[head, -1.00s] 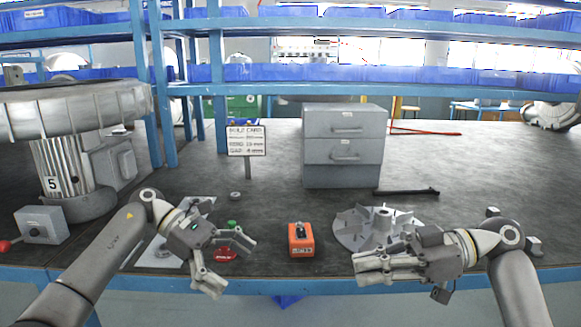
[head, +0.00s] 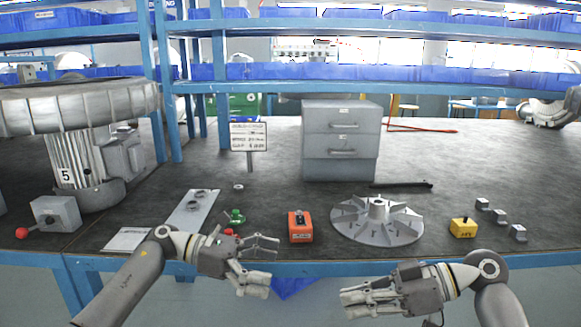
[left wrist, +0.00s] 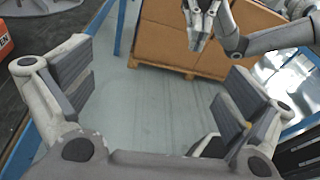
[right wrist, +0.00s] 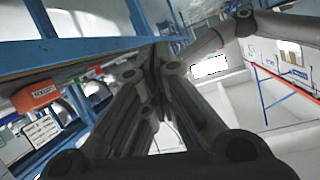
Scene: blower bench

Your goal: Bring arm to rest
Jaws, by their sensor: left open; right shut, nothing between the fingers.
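My left gripper (head: 262,268) is at the bench's front edge in the head view, in front of the green and red parts. It is open and empty; the left wrist view shows its two padded fingers (left wrist: 160,92) wide apart over the floor. My right gripper (head: 350,302) is in front of and below the bench edge, to the right of the left one. Its fingers lie together with nothing between them, as the right wrist view also shows (right wrist: 150,90). Both arms are clear of the objects on the bench.
On the bench (head: 270,205) are an orange box (head: 300,228), a finned impeller (head: 350,222), a yellow block (head: 463,228), several small grey blocks, a green part (head: 236,216), a grey plate (head: 187,222) and a drawer cabinet (head: 341,170). A large blower (head: 75,105) stands left.

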